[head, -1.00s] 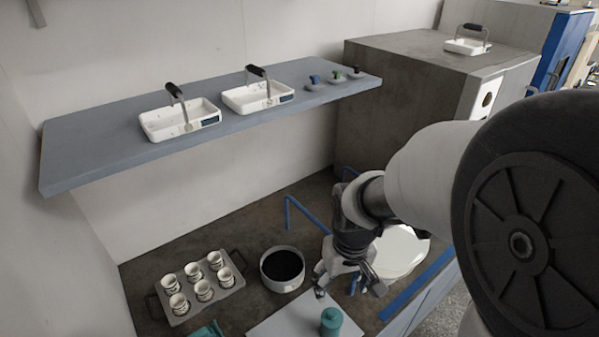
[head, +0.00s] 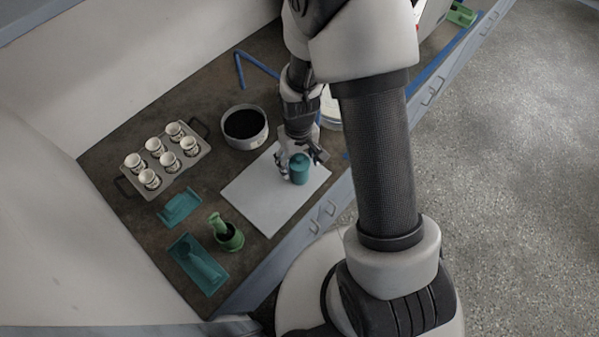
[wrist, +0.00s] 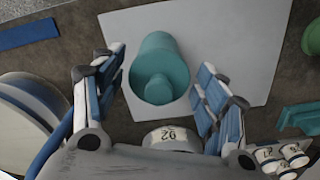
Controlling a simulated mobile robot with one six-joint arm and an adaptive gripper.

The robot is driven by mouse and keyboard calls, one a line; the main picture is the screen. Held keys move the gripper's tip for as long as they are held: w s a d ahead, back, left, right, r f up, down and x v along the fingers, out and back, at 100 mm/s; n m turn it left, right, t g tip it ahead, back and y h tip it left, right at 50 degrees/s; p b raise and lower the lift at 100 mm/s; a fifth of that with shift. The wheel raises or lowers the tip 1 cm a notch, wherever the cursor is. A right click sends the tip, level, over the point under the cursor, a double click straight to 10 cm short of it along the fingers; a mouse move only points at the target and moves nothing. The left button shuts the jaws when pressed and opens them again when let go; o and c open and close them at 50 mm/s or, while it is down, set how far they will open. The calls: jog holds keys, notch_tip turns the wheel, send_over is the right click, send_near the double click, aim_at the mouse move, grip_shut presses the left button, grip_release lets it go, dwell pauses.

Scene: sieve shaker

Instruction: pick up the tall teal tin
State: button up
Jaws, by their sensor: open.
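The tall teal tin (head: 299,171) stands upright on a pale flat board (head: 258,205) near the counter's front edge. In the wrist view the tin (wrist: 158,62) lies between the spread fingers of my gripper (wrist: 156,88). My gripper (head: 303,158) is open, just behind the tin in the head view. I cannot tell whether a finger touches it.
A dark-filled round pan (head: 245,127) stands behind the board. A tray (head: 184,171) of several small cups is at the left. Teal trays (head: 198,265) and a green vessel (head: 228,236) stand front left. A blue bar (head: 257,66) lies behind.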

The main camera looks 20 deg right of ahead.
aim_at(296, 178)
jog(key=shift+s+d+f+b, duration=0.1)
jog(key=shift+f+b, duration=1.05)
jog(key=shift+f, duration=1.95)
jog(key=shift+r, duration=0.1)
jog(key=shift+c, duration=0.2)
jog(key=c, duration=1.1)
jog(key=shift+r, duration=0.1)
